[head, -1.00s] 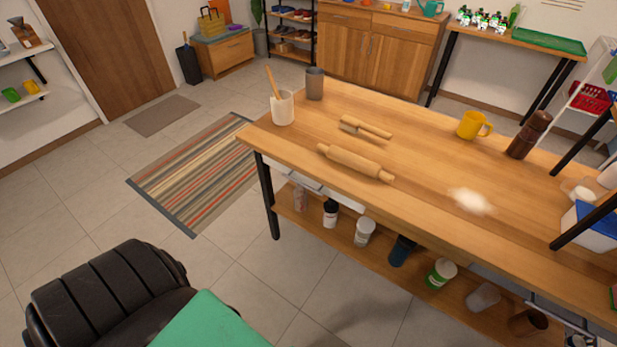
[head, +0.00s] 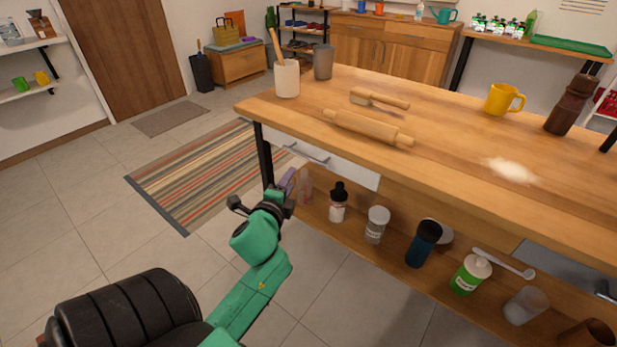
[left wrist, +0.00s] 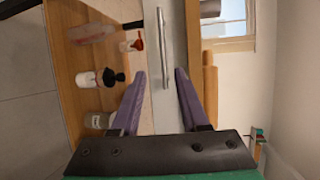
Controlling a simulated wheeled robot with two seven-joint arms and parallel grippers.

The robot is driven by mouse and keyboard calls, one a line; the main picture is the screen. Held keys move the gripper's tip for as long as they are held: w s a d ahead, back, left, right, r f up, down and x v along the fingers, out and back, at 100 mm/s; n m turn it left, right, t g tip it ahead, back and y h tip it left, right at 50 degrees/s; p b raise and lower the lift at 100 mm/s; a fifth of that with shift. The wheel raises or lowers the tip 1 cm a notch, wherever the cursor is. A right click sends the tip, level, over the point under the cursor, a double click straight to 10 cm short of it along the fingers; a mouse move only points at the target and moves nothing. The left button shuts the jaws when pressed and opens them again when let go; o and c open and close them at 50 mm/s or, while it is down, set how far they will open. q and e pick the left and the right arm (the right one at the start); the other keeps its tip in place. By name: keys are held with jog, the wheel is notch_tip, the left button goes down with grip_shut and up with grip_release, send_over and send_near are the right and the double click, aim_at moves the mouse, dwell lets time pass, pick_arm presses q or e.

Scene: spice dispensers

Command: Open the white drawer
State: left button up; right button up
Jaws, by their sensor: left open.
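The white drawer (head: 350,170) sits under the left end of the wooden table and looks shut. Its front has a metal bar handle (head: 305,152). In the left wrist view the handle (left wrist: 164,48) stands ahead of my left gripper (left wrist: 158,75), running up the picture between the lines of its two purple fingers. The fingers are apart with nothing between them, and the handle lies beyond them. In the head view my left gripper (head: 286,184) is in front of the table's left end, below the handle and pointing toward the drawer. My right gripper is not in view.
The lower shelf (head: 318,212) holds several bottles and jars, including a white bottle with a black cap (head: 338,205). A rolling pin (head: 368,127), a brush and a yellow mug (head: 502,100) are on the tabletop.

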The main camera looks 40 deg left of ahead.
aim_at(304, 157)
pick_arm(q)
jog(key=x, duration=0.4)
jog(key=b+x, duration=0.1)
jog(key=x, duration=0.8)
jog(key=shift+w+a+r+b, duration=0.2)
jog(key=shift+w+b, duration=0.2)
jog(key=shift+w+a, duration=0.15)
jog(key=shift+w, duration=0.2)
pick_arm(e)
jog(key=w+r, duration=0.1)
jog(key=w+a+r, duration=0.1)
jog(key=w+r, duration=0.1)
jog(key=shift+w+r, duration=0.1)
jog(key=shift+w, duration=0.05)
pick_arm(q)
jog(key=shift+c, duration=0.3)
grip_shut()
